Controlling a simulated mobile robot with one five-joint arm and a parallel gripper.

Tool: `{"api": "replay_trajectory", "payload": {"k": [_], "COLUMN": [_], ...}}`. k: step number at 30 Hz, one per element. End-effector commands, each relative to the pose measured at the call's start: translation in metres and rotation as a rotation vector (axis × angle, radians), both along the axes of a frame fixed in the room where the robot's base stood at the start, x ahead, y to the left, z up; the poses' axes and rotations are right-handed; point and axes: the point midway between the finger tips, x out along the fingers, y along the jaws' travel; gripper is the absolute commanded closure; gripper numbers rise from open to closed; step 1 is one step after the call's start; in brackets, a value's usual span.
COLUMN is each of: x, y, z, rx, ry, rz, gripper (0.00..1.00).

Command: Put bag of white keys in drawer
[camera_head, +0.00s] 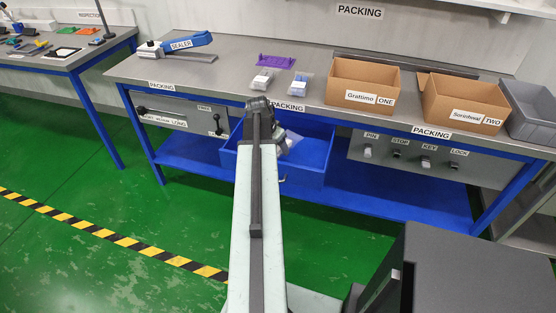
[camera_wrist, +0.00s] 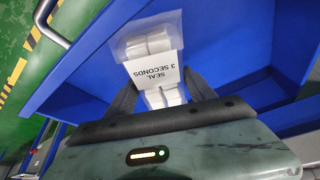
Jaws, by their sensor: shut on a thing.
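My gripper (camera_wrist: 160,80) is shut on a clear bag of white pieces (camera_wrist: 158,42) with a label reading "SEAL 3 SECONDS". The bag hangs out beyond the fingertips. In the head view my arm hides most of the gripper, and part of the pale bag (camera_head: 292,138) shows just right of the arm's end. The blue drawer (camera_head: 308,172) is pulled out under the packing bench. In the wrist view the drawer's blue wall (camera_wrist: 92,62) and metal handle (camera_wrist: 48,22) show around the bag, which appears over the drawer's inside. Whether it touches the drawer floor I cannot tell.
On the bench lie a clear bag of pale pieces (camera_head: 262,80), a bag of blue pieces (camera_head: 301,83), a purple rack (camera_head: 276,61) and a blue sealer (camera_head: 186,42). Cardboard boxes ONE (camera_head: 350,98) and TWO (camera_head: 455,112) stand to the right. Switch panels flank the drawer.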

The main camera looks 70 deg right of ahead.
Motion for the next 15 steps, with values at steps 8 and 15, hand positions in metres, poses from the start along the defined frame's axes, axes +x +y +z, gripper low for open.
{"api": "replay_trajectory", "payload": {"k": [8, 15], "x": [0.0, 0.001], "y": [0.0, 0.0], "z": [-0.034, -0.043], "rx": [0.0, 0.0], "ry": [0.0, 0.0], "rz": [0.001, 0.001], "gripper": [0.94, 0.94]}}
